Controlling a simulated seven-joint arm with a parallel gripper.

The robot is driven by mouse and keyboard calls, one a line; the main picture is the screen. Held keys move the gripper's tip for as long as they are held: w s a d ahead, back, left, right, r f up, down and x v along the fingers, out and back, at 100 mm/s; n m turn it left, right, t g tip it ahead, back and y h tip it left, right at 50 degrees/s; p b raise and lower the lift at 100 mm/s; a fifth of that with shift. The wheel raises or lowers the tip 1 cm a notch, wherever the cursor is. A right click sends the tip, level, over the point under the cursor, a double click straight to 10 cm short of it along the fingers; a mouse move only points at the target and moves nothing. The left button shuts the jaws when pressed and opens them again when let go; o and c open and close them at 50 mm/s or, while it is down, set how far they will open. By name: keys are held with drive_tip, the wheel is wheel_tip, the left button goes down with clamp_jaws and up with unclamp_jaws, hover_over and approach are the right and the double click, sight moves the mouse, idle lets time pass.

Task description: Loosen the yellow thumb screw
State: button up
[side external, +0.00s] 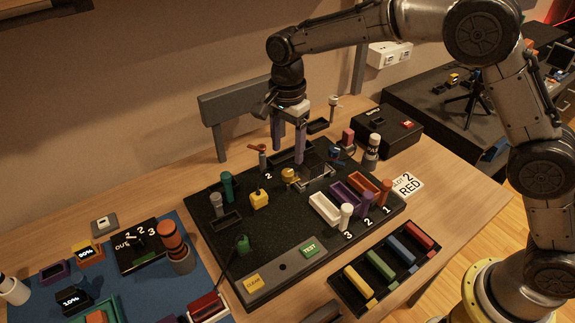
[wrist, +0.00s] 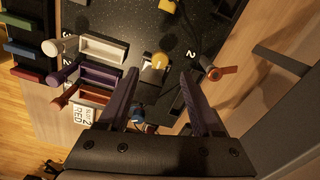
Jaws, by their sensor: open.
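The yellow thumb screw (side external: 288,174) has a round yellow head and sits on the dark board beside a small clear-topped box (side external: 314,177). In the wrist view its head (wrist: 160,60) appears between and just beyond my fingertips, in front of a silver-and-black block (wrist: 152,76). My gripper (side external: 289,158) points down with its two purple fingers apart and nothing between them. In the side view the fingertips are above and behind the screw, apart from it. In the wrist view the gripper (wrist: 160,74) is also open.
The dark board (side external: 276,222) also carries a yellow plug (side external: 259,198), a teal peg (side external: 227,186), and white, purple and orange trays with matching pegs. An orange-handled lever (side external: 258,150) stands near my fingers. A black box (side external: 388,131) is at the back right.

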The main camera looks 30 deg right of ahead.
sight(287, 171)
wheel_tip(287, 171, down, 6)
idle(0.4)
clamp_jaws()
